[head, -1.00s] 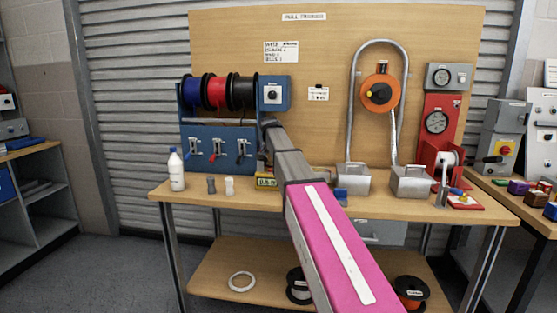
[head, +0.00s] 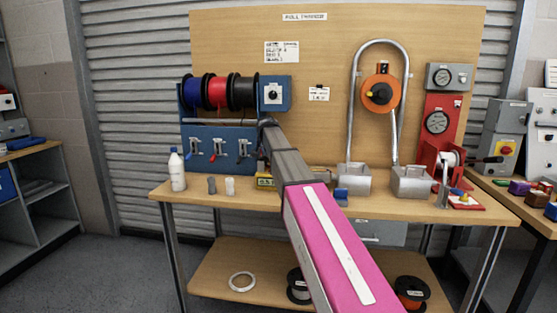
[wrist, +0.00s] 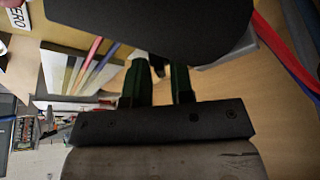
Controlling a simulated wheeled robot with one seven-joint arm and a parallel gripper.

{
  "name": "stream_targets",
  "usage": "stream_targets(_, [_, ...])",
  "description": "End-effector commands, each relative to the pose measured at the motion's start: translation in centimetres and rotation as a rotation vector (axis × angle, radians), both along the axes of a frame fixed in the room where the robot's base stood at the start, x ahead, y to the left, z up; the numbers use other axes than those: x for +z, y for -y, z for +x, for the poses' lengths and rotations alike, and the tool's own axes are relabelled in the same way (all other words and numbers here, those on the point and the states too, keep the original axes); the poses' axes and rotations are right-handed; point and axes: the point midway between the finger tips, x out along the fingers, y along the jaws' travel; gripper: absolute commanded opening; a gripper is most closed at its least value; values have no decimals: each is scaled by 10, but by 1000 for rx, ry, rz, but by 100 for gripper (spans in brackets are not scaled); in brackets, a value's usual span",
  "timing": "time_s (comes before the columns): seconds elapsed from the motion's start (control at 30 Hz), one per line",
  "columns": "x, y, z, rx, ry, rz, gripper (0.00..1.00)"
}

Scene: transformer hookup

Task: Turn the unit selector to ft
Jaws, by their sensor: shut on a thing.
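My gripper (wrist: 158,72) has green fingers, close together around a small dark piece (wrist: 158,66) that looks like the selector knob. The knob's pointer and unit marks are hidden, so I cannot read its setting. In the head view my gripper is hidden behind my arm.
A blue rack with blue, red and black wire spools (head: 216,92) stands behind at left. A white bottle (head: 177,170) and two small cylinders are left of the meter. A blue block (head: 341,194) and metal boxes (head: 352,179) stand to its right.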

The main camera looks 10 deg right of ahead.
Motion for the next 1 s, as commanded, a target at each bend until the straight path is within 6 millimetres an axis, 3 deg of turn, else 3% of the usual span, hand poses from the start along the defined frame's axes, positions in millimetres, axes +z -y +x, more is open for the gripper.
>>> stream_targets(0.07, [0, -1, -1, 0, -1, 2, 0])
stream_targets(0.1, [0, 0, -1, 0, -1, 2, 28])
stream_targets(0.17, [0, 0, -1, 0, -1, 2, 46])
stream_targets(0.57, [7, -3, -1, 1, 0, 1, 46])
stream_targets(1.0, [77, -28, -16, 2, 1, 2, 46])
